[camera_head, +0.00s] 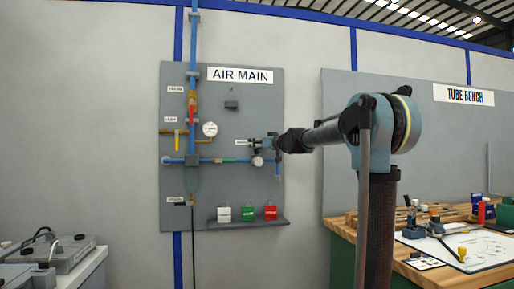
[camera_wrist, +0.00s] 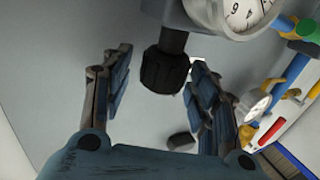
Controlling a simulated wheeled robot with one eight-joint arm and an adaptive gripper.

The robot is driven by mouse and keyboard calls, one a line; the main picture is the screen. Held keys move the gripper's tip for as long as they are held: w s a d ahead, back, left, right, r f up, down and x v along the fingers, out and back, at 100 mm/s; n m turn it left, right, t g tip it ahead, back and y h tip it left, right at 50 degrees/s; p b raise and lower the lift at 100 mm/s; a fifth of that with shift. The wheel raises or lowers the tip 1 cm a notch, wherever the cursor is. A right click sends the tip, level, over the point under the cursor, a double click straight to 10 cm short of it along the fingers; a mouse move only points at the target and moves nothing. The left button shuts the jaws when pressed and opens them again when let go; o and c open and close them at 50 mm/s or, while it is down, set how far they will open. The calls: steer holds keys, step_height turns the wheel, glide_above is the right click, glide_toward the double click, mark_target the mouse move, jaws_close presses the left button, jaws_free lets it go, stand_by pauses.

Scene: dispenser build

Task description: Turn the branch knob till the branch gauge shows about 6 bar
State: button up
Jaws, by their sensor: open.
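The black branch knob (camera_wrist: 165,72) hangs from a grey regulator body in the wrist view. The open fingers of my gripper (camera_wrist: 160,92) stand on either side of it, with a gap showing to the left finger; contact on the right is unclear. The branch gauge (camera_wrist: 242,14) is cut off at the top edge, its dial tilted with some digits showing; its reading cannot be told. In the head view my gripper (camera_head: 278,143) reaches the right part of the panel, just above the small branch gauge (camera_head: 257,161). The knob is hard to make out there.
The AIR MAIN panel (camera_head: 235,100) carries blue pipes, a larger gauge (camera_head: 210,129), a yellow lever (camera_head: 177,133) and a red valve part (camera_head: 192,108). A shelf (camera_head: 240,223) below holds white, green and red boxes. A wooden bench (camera_head: 425,270) with tools stands at right.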

steer(key=shift+w+a, duration=0.3)
steer(key=c, duration=1.1)
steer(key=shift+m+t+h, duration=0.4)
steer(key=shift+h, duration=0.1)
